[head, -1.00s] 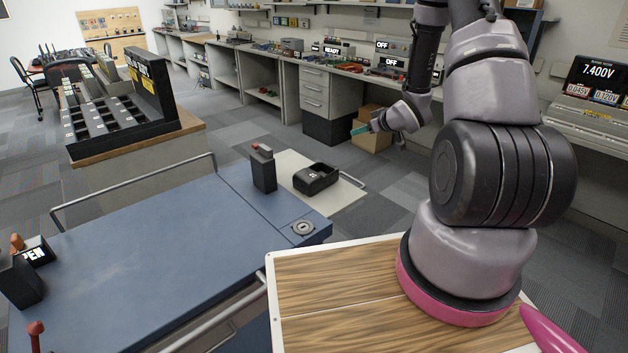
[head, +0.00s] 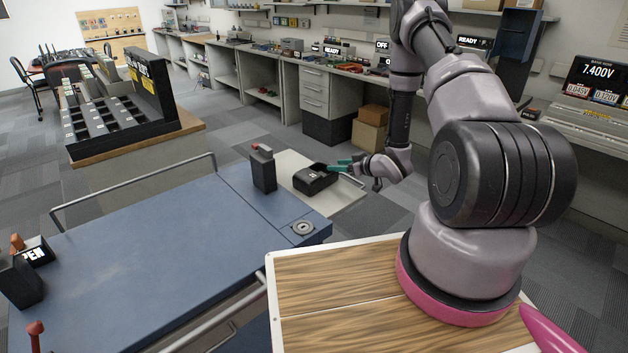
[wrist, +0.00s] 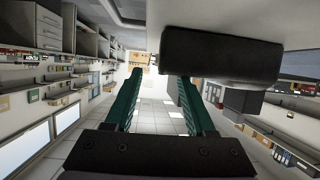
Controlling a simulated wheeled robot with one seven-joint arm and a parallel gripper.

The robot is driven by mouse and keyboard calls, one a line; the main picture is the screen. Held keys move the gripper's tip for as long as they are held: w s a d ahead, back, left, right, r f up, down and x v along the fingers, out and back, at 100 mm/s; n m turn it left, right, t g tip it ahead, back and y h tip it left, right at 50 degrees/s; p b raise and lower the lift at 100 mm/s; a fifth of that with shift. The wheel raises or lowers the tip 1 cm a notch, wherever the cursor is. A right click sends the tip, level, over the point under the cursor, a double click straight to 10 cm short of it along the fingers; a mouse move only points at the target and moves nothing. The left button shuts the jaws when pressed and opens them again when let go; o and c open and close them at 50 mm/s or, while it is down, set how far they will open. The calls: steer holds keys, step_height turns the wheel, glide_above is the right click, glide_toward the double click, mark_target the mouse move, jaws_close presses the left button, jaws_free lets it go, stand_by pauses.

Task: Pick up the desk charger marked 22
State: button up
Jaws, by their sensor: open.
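The desk charger (head: 312,182) is a low black box with an empty-looking well and a small white mark, too small to read surely. It sits on a pale panel (head: 291,168) beside the blue cart top in the head view. In the wrist view a dark box (wrist: 220,55), seemingly the charger, is upper right, near the right fingertip. My gripper (head: 337,166) has teal fingers and is open and empty, just right of the charger. In the wrist view its fingers (wrist: 158,75) are spread apart. I cannot tell whether one touches the charger.
A dark upright radio-like block (head: 263,172) stands left of the charger on the blue cart top (head: 150,250). A metal rail (head: 135,192) edges the cart. A black slotted rack (head: 110,110) stands behind left. Cardboard boxes (head: 371,130) lie beyond.

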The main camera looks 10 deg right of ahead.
mark_target(329, 164)
steer(key=x, duration=0.4)
steer(key=shift+w+a+f, duration=0.1)
steer(key=shift+a+f, duration=0.05)
steer(key=shift+a, duration=0.2)
steer(key=shift+c, duration=0.3)
jaws_close()
stand_by(0.8)
